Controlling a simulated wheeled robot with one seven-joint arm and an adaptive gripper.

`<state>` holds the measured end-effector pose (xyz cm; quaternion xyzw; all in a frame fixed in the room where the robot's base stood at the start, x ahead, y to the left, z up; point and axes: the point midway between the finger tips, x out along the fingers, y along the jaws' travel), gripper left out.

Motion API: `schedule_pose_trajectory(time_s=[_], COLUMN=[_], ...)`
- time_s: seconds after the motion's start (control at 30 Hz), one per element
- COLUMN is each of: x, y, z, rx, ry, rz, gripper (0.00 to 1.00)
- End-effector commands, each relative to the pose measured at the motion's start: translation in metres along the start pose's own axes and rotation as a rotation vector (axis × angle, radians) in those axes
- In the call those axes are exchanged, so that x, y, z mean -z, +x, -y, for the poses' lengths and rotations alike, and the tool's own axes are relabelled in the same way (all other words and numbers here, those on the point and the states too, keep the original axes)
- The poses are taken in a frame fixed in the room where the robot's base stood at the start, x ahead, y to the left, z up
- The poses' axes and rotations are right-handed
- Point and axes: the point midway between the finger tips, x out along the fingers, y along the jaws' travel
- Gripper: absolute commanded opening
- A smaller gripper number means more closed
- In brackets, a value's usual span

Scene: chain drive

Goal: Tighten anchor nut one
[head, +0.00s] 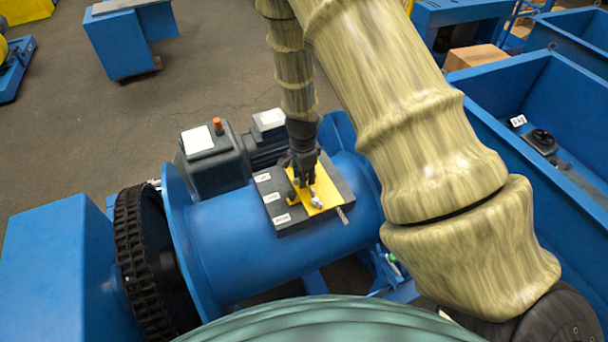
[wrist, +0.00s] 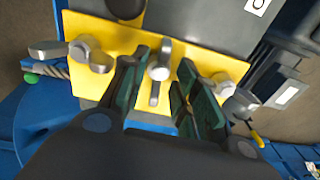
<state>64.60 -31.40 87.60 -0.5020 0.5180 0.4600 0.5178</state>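A yellow plate (head: 325,187) sits on a dark panel on top of a blue drum; it also shows in the wrist view (wrist: 115,37). In the wrist view it bears a silver round-headed fitting with a thin bar (wrist: 159,72) in the middle, a silver nut-like fitting at left (wrist: 90,55) and another at right (wrist: 219,85). Which is anchor nut one I cannot tell. My gripper (head: 302,182) points down over the plate. In the wrist view its dark green fingers (wrist: 164,75) stand apart on either side of the middle fitting; contact is not clear.
The dark panel (head: 290,222) carries small white labels. A motor (head: 215,165) stands behind the blue drum (head: 235,255), and a black chain (head: 140,255) runs around its left end. A silver-and-green tool-like piece (wrist: 45,68) lies at the plate's left. Blue bins stand at right.

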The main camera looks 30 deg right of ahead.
Motion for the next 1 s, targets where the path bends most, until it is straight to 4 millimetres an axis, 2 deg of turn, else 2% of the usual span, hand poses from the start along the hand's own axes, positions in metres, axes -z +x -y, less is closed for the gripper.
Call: schedule_pose_trajectory(time_s=[0.23, 0.7, 1.0], x=[-0.001, 0.001, 0.001], y=[-0.015, -0.091, -0.117], z=[0.000, 0.001, 0.001], rx=[0.001, 0.002, 0.001], ry=[-0.001, 0.001, 0.000], rz=[0.000, -0.001, 0.000], gripper=[0.30, 0.30, 0.30])
